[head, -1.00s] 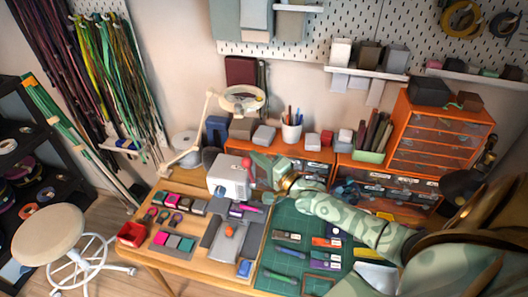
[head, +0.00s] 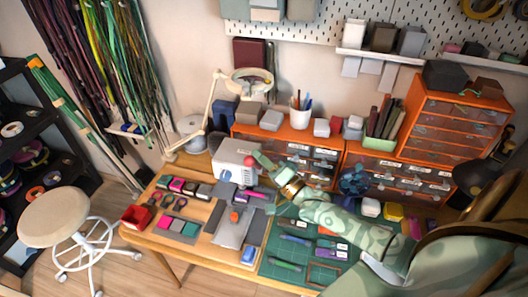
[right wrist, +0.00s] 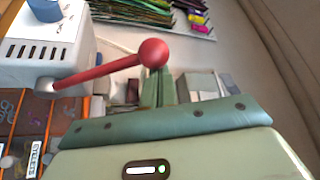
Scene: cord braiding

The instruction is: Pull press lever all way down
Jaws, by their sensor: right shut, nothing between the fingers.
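The press (head: 235,158) is a white box-shaped machine at the back of the wooden table; it also fills the upper left of the right wrist view (right wrist: 45,50). Its red lever (right wrist: 95,73) slants up from a pivot on the press's side to a round red knob (right wrist: 153,53). The knob (head: 249,161) also shows in the head view. My right gripper (right wrist: 157,85) is shut and empty, its green fingers right at the knob. The knob hides the fingertips in the wrist view; I cannot tell whether they touch it. My left gripper is not in view.
A green cutting mat (head: 277,262) with several small tools lies right of the press. A white cup of pens (head: 300,117) and orange drawer units (head: 455,120) stand behind. A lamp (head: 209,100) stands left of the press. A stool (head: 52,217) stands left of the table.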

